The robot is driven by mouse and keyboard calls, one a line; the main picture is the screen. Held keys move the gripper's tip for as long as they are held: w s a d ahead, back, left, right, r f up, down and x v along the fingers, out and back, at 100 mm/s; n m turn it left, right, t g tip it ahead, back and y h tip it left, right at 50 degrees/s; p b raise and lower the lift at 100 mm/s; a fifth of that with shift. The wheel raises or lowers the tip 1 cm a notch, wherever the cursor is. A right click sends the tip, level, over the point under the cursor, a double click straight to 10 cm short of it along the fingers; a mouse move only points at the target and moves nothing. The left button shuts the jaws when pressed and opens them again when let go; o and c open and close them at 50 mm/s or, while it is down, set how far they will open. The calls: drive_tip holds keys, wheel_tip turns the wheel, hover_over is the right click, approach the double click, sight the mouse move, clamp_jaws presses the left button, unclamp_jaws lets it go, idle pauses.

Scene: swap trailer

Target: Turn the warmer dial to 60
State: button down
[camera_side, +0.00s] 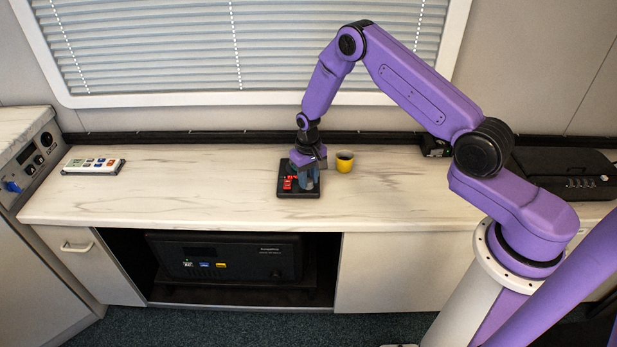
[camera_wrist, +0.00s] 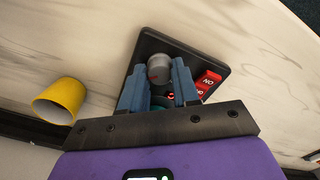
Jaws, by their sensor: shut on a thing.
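The warmer (camera_side: 284,190) is a small black plate on the counter, below my gripper. In the wrist view its black top (camera_wrist: 217,71) carries a round grey dial (camera_wrist: 159,67) and a red switch (camera_wrist: 208,82) with white lettering. My gripper (camera_wrist: 160,78) points down at the warmer, its two blue fingers shut on the dial from either side. In the side view my gripper (camera_side: 306,180) hides most of the dial. A small red light shows between the fingers. No scale number or pointer on the dial is readable.
A yellow cup (camera_side: 344,162) stands just right of the warmer; it also shows in the wrist view (camera_wrist: 62,99). A white remote-like device (camera_side: 93,166) lies at the left. A black case (camera_side: 565,174) sits at the right. The counter (camera_side: 210,180) between is clear.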

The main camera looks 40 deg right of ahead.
sight(309, 180)
drive_tip(key=c, duration=0.8)
unclamp_jaws()
drive_tip(key=shift+r, duration=0.15)
wheel_tip(309, 180, up, 17)
drive_tip(key=shift+r, duration=0.1)
